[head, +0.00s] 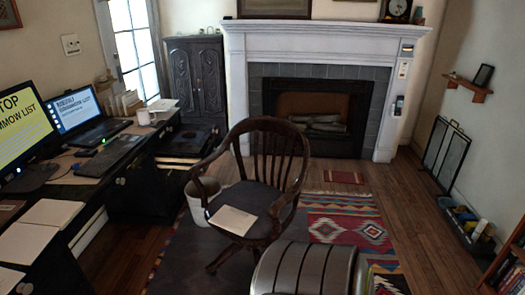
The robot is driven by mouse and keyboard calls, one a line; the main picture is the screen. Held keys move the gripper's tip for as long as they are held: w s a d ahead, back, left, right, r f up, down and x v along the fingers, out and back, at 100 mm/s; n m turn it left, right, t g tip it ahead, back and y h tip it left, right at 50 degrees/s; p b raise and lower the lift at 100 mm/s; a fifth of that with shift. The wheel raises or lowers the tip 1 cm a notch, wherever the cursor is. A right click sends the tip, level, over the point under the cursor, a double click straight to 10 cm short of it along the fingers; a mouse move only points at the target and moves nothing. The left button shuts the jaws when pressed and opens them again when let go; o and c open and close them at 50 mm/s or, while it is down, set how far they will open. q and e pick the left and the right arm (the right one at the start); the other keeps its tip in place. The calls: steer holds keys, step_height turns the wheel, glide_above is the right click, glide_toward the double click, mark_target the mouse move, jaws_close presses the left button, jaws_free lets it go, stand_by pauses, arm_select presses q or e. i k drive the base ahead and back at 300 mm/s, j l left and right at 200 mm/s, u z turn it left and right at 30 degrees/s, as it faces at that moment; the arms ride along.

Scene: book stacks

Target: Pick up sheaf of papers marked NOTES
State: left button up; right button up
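I cannot read the word NOTES on any paper here. A pale sheet or thin sheaf of papers (233,220) lies on the seat of the wooden armchair (268,192); its marking is too small to read. Pale papers (52,212) lie on the dark desk at the left, with more papers (25,248) nearer the front edge. A white paper (163,104) lies at the desk's far end. Neither of my grippers is in view.
The desk carries two lit screens (22,130) (75,107), a keyboard (108,155) and a white mug (144,117). A white bin (196,207) stands behind the chair. A ribbed grey form (305,268) blocks the bottom centre. Wooden floor (408,200) is clear at right.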

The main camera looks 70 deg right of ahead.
mark_target(238, 222)
steer(key=z, duration=2.05)
